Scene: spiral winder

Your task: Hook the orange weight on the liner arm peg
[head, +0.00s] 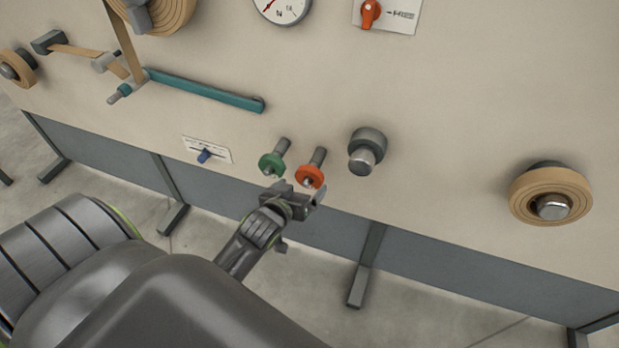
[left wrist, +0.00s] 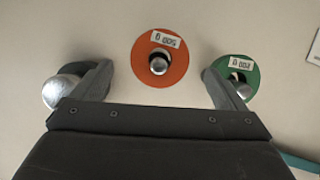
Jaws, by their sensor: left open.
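The orange weight (head: 311,177) hangs on a dark peg on the panel. In the left wrist view the orange weight (left wrist: 175,76) is a disc labelled 500 g with the peg end in its middle. My left gripper (head: 298,192) is open just in front of and below it. In the left wrist view the fingers of my left gripper (left wrist: 157,75) stand apart on either side of the disc, holding nothing. My right gripper is not seen.
A green weight (head: 271,164) hangs just left of the orange one; in the left wrist view a finger partly covers it. A grey knob (head: 367,150) is to the right.

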